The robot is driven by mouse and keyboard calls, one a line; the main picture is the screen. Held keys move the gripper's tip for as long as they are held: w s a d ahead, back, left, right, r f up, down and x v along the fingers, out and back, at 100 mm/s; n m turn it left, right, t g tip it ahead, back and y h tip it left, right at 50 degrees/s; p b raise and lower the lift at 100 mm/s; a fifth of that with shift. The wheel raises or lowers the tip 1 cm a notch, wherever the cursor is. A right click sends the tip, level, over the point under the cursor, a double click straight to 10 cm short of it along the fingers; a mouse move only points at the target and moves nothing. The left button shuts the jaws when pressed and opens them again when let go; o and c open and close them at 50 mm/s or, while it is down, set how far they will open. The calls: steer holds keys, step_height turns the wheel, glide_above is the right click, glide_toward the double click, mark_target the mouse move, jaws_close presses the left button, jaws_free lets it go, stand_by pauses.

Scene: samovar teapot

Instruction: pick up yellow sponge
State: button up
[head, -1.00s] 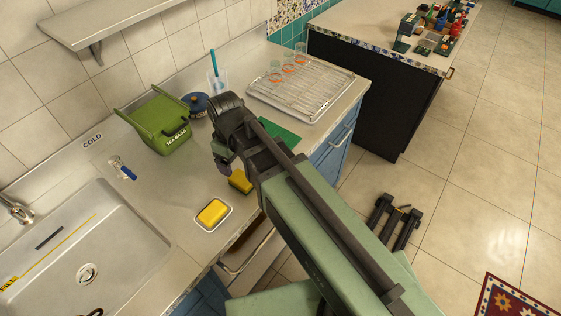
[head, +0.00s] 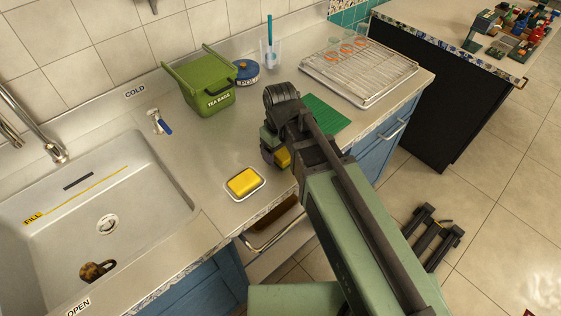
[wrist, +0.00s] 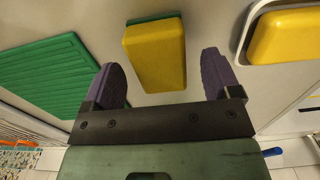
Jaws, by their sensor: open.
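The yellow sponge (wrist: 155,55), with a green layer along one side, is on the grey counter in the wrist view. My gripper (wrist: 161,72) is open, with a purple finger on each side of the sponge in the picture. In the head view the sponge (head: 282,158) is mostly hidden by my gripper (head: 268,146).
A yellow block (head: 243,182) lies in a white dish to the left, near the counter edge. A green ribbed mat (head: 326,113) lies behind. A green tea bags bin (head: 203,85), a blue tin (head: 246,72) and a wire drying rack (head: 350,72) stand further back. The sink (head: 150,190) is left.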

mark_target(281, 151)
step_height(281, 151, down, 2)
steer(key=shift+f+b, duration=0.25)
steer(key=shift+b, duration=0.2)
steer(key=shift+r, duration=0.25)
steer(key=shift+c, duration=0.3)
steer(key=c, duration=0.9)
steer(key=shift+p, duration=0.3)
steer(key=shift+c, duration=0.2)
step_height(281, 151, up, 20)
steer(key=p, duration=2)
